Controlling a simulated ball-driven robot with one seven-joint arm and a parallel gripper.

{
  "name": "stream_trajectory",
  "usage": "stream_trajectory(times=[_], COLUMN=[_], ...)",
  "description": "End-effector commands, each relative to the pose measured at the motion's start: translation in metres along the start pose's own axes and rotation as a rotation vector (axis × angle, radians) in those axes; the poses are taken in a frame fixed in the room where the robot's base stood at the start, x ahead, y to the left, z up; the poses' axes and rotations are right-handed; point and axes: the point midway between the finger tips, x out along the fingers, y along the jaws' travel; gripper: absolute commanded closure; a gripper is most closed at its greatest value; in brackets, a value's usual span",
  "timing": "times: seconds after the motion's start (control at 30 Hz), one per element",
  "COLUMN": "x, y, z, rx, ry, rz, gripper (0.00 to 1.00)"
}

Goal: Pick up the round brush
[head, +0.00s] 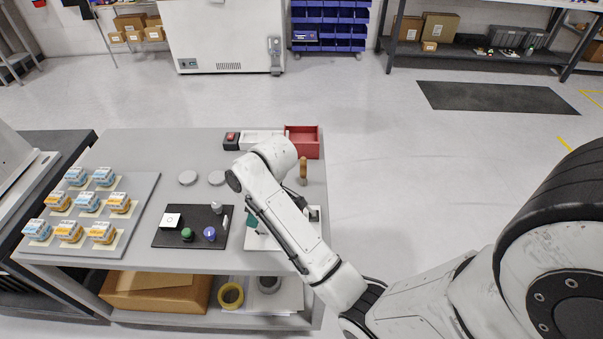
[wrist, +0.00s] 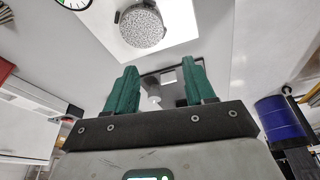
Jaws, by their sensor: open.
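A small upright brown piece (head: 303,171), perhaps the round brush, stands near the table's right edge in the head view, just behind my arm. Its bristles cannot be made out, so I cannot be sure. My gripper (head: 252,221) is over the white plate (head: 262,242) at the right of the table, mostly hidden behind my arm. In the wrist view its two green fingers (wrist: 157,88) are apart with nothing held between them. Beyond the fingertips, a round speckled disc (wrist: 142,26) sits in dark clips on a white plate.
A red tray (head: 303,140) stands at the back right.

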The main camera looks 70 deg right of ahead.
Motion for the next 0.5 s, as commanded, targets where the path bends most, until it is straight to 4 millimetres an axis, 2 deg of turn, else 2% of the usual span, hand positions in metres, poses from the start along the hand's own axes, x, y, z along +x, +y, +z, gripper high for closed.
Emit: stream_trajectory(times=[0.03, 0.1, 0.23, 0.3, 0.4, 0.5], x=[-0.008, -0.018, -0.043, -0.057, -0.073, -0.081], y=[0.035, 0.075, 0.142, 0.170, 0.197, 0.210], z=[0.000, 0.006, 0.027, 0.041, 0.057, 0.067], rx=[-0.007, -0.038, -0.086, -0.106, -0.126, -0.138], ry=[-0.014, -0.041, -0.088, -0.108, -0.128, -0.140], rz=[0.004, -0.005, -0.022, -0.033, -0.046, -0.055], gripper=[0.46, 0.46, 0.46, 0.46, 0.46, 0.46])
